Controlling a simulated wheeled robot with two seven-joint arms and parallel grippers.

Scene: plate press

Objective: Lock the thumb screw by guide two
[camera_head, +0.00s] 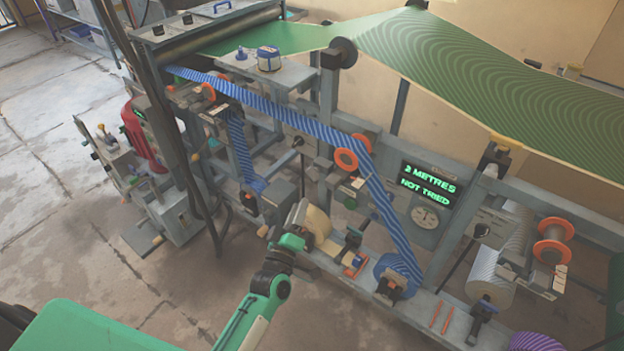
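Several guides with orange flanges sit on the grey press frame: one at the upper left (208,92), one in the middle (346,160) and one at the right (553,240). The blue striped web (290,118) runs past the left and middle guides. I cannot read which is guide two, and its thumb screw is too small to make out. My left gripper (299,214) is at the end of the green and black arm, beside a cream roll (318,224), below and left of the middle guide. Its fingers are too small to judge. My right gripper is not in view.
A green patterned sheet (480,75) stretches overhead. A display (428,187) reads "2 METRES NOT TRIED" above a dial. A blue striped roll (398,275) and a pale roll (491,275) sit on the lower rail. The concrete floor (60,230) at left is clear.

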